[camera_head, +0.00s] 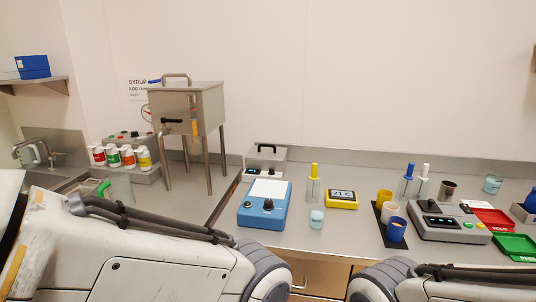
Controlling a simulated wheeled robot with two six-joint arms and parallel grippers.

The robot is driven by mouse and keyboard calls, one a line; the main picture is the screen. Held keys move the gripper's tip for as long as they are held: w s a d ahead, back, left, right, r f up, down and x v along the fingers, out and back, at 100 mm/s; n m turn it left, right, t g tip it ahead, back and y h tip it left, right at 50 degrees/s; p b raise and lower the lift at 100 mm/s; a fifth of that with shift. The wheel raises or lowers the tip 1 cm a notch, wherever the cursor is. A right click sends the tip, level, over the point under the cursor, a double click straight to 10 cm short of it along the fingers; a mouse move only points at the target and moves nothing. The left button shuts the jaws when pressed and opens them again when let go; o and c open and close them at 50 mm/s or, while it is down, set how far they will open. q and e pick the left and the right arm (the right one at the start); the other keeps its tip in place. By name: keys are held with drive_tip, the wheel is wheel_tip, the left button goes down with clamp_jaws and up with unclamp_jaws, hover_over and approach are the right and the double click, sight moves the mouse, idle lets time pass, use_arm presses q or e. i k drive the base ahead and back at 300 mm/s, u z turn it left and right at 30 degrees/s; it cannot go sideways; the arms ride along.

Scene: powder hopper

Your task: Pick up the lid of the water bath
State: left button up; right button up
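A small steel box with a dark display on its front, which looks like the water bath (262,175), stands at the back of the counter near the middle. Its lid (257,160) is a grey metal cover with a black handle, and it appears to sit on top of the box. The blue device in front hides part of the bath's lower front. My two arms cross the bottom of the view, one at the left and one at the right. Neither gripper shows, so their state and distance from the lid cannot be seen.
A blue device with a white top (265,205) stands just in front of the bath. A steel tank on legs (190,108) stands to its left. Bottles, a yellow timer (342,199), cups, a scale (448,222) and trays crowd the right. Some counter near the front middle is bare.

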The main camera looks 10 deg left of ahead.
sight(266, 152)
drive_tip(key=u, duration=0.6)
drive_tip(key=i, duration=0.65)
drive_tip(key=u, duration=0.65)
drive_tip(key=i, duration=0.8)
drive_tip(key=z, duration=0.25)
